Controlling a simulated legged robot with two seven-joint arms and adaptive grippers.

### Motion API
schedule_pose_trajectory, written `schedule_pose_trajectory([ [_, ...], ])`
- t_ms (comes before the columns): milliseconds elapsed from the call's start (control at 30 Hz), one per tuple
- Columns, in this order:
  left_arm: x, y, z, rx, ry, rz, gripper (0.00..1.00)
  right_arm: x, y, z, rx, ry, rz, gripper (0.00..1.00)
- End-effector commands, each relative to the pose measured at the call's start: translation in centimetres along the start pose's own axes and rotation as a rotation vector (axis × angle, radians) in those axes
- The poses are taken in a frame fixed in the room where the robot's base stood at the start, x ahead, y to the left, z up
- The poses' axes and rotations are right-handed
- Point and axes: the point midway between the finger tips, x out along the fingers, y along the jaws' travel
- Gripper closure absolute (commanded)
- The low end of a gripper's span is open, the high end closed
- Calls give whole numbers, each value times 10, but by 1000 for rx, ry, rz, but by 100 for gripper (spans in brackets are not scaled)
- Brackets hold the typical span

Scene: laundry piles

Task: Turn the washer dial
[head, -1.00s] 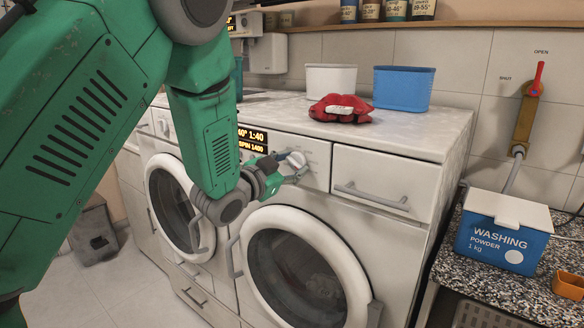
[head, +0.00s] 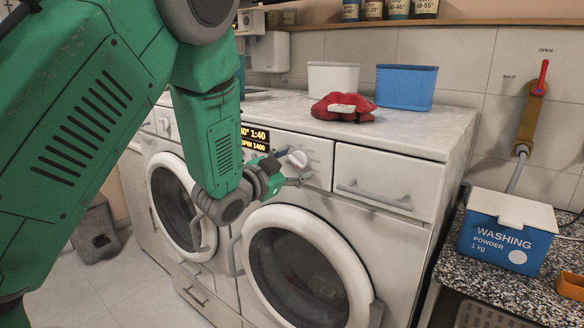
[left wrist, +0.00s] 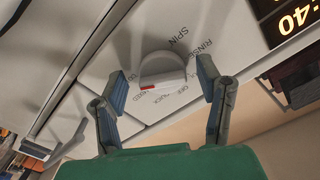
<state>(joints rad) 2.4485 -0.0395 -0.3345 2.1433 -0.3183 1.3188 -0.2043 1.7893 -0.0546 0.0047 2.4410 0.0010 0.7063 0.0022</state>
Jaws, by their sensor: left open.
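In the head view the dial (head: 298,159) shows just beyond my left gripper (head: 294,167). My left gripper is open. In the left wrist view its two fingers (left wrist: 160,95) stand on either side of the dial, apart from it. I cannot tell the exact gap in depth. My right gripper is not in view.
A lit display (head: 255,138) sits left of the dial, and a drawer with a grey handle (head: 374,195) sits right of it. A red cloth bundle (head: 343,108), a white bin (head: 332,78) and a blue bin (head: 405,88) stand on top. A washing powder box (head: 506,235) is at right.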

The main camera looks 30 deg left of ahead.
Motion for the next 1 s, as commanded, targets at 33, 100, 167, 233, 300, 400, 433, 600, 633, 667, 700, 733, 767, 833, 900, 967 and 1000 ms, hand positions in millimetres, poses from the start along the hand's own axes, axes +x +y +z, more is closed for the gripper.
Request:
schedule_pose_trajectory([
  [33,-2,0,0,0,0,-1,40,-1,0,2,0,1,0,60],
  [100,-7,-1,0,-1,0,-2,40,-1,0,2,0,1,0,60],
  [167,-14,-1,0,-1,-1,-2,40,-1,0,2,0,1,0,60],
  [233,-27,-1,0,-2,-1,-1,40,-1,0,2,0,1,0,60],
  [300,-42,-1,1,-2,-3,-1,40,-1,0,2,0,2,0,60],
  [400,-64,0,2,-3,-4,0,40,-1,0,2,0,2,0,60],
  [433,-70,0,2,-3,-4,0,40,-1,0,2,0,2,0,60],
  [600,-100,1,3,-2,-5,2,40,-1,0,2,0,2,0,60],
  [633,-104,1,3,-2,-6,2,40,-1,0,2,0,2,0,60],
  [667,-107,0,3,-2,-5,1,40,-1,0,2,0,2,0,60],
  [700,-110,0,4,-2,-5,1,40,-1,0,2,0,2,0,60],
  [733,-113,1,4,-2,-6,2,40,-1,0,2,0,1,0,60],
  [767,-114,1,4,-2,-5,3,40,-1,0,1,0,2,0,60],
  [833,-117,1,3,-1,-3,3,40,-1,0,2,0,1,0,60],
  [900,-118,1,3,-1,-3,3,40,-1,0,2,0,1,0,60],
  [967,-118,1,3,-1,-3,3,40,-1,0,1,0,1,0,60],
  [1000,-118,1,3,-1,-3,3,40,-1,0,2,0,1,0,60],
])
